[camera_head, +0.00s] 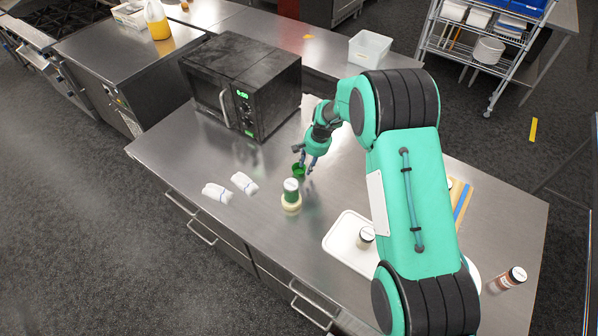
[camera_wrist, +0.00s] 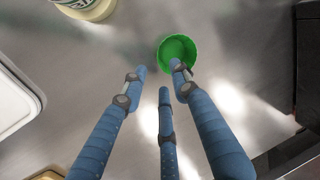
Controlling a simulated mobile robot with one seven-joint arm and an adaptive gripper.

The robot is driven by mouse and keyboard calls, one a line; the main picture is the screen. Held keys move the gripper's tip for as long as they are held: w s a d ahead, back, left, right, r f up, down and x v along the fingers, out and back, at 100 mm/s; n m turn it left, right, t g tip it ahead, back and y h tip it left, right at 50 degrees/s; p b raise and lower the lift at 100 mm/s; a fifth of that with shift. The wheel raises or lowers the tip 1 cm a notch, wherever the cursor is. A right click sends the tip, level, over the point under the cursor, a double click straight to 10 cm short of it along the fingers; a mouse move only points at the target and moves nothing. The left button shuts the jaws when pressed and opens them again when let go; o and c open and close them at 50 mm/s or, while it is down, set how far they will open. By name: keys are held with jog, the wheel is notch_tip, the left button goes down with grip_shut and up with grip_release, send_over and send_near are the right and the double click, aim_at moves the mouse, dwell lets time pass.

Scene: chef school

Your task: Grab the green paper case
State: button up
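The green paper case (camera_head: 298,172) is a small round open cup on the steel counter, in front of the microwave. It also shows in the wrist view (camera_wrist: 178,50), upper middle. My gripper (camera_head: 307,161) has blue fingers and points down right at the case. In the wrist view the fingers (camera_wrist: 160,75) are spread apart and hold nothing. The right fingertip overlaps the case's near rim; the left one is left of the case and the middle one is nearer the camera. I cannot tell whether a finger touches the case.
A jar with a green label (camera_head: 291,191) stands close in front of the case. Two white cloth rolls (camera_head: 230,186) lie to the left. The black microwave (camera_head: 240,85) stands behind. A white tray (camera_head: 340,243) with a small jar (camera_head: 366,236) is at the right.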

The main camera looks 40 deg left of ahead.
aim_at(304, 176)
jog(key=shift+p+x, duration=0.45)
jog(key=shift+x, duration=2.1)
jog(key=shift+c, duration=0.5)
grip_shut()
